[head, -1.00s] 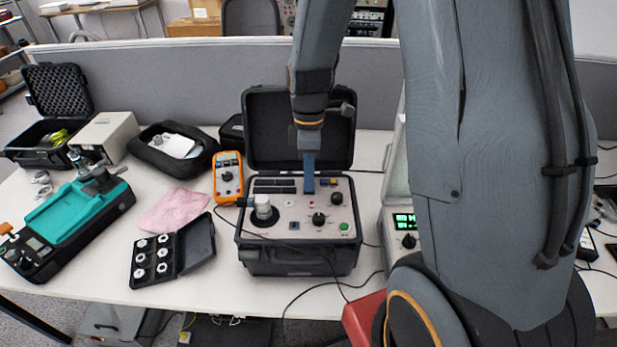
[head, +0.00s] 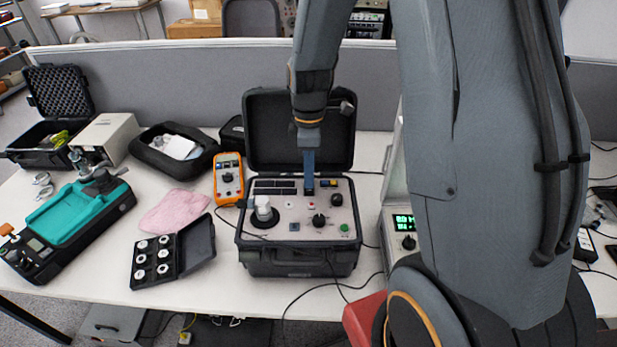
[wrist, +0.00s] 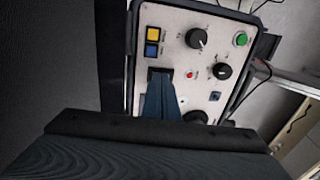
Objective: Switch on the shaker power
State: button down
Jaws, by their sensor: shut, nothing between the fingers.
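The shaker unit is an open black case (head: 257,262) on the table, with a light grey control panel (head: 281,217). My gripper (head: 309,192) is shut and empty, pointing down at the back middle of the panel. In the wrist view its blue-grey fingertips (wrist: 157,78) are at a black switch-like part (wrist: 159,71), covering much of it. I cannot tell its position or whether the tips touch it. Beside it are a yellow button (wrist: 156,34), a blue button (wrist: 151,50) and a small red button (wrist: 190,75). A green button (wrist: 241,39) is farther off.
Black knobs (wrist: 196,38) stand up from the panel. A white cylinder (head: 263,206) stands at the panel's left. The case lid (head: 287,130) rises behind my gripper. An orange multimeter (head: 228,178) lies left of the case; an instrument with green digits (head: 404,221) stands right.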

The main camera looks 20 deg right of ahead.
jog(key=shift+r+p, duration=0.4)
jog(key=shift+r, duration=0.1)
notch_tip(320, 180, up, 13)
jog(key=w, duration=0.1)
jog(key=shift+w+d+b, duration=0.3)
jog(key=shift+w+b, duration=0.05)
jog(key=shift+s+f, duration=0.1)
jog(key=shift+f, duration=0.05)
jog(key=s+f+m+t+b, duration=0.1)
jog(key=s+f+m, duration=0.1)
jog(key=s+m, duration=0.1)
jog(key=s+a+f+m, duration=0.1)
jog(key=s+f+m, duration=0.2)
jog(key=s+m, duration=0.1)
jog(key=s+f+m+t+b, duration=0.1)
jog(key=s+f+m, duration=0.2)
jog(key=m, duration=0.3)
jog(key=shift+s+a+f+t+b, duration=0.2)
jog(key=shift+s+a+t+b, duration=0.1)
jog(key=shift+s, duration=0.35)
jog(key=shift+s+a+f+m, duration=0.15)
jog(key=shift+s+f+m, duration=0.15)
jog(key=shift+s+m, duration=0.2)
